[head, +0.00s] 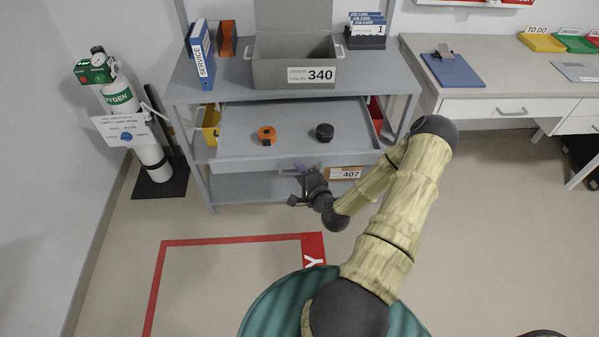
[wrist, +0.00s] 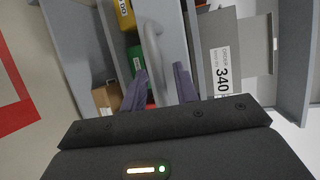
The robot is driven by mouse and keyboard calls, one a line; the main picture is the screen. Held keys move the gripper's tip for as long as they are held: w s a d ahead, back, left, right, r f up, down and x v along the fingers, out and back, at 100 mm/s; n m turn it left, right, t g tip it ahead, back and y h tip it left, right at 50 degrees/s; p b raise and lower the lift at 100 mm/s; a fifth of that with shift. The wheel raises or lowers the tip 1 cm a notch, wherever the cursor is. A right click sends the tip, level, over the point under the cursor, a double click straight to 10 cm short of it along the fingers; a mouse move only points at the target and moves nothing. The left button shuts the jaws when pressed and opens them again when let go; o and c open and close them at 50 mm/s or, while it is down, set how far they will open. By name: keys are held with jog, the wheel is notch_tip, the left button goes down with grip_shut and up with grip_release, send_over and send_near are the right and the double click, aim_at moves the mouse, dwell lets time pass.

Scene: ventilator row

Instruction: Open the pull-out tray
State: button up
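The pull-out tray (head: 293,145) is a shallow grey tray under the top of a grey shelf unit. Its inside shows in the head view, with an orange-and-black round item (head: 266,135) and a black round item (head: 324,132) on it. I cannot tell how far out it stands. Its handle is a curved grey bar, clear in the wrist view (wrist: 151,50). My gripper (head: 305,176) is at the tray's front, by the handle. In the wrist view its two fingers (wrist: 160,88) are apart, with the handle's lower end between them; contact cannot be told.
A grey box labelled 340 (head: 312,77) and a blue binder (head: 201,55) stand on the unit's top. A box labelled 407 (head: 345,173) is on a lower shelf. An oxygen cylinder (head: 148,150) stands left, a desk (head: 500,75) right.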

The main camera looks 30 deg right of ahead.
jog(key=shift+s+d, duration=0.1)
jog(key=shift+s, duration=0.1)
jog(key=s+r+p, duration=0.3)
jog(key=s+p, duration=0.2)
jog(key=s, duration=1.2)
jog(key=shift+a, duration=0.4)
jog(key=shift+w+r, duration=0.1)
jog(key=shift+w, duration=0.05)
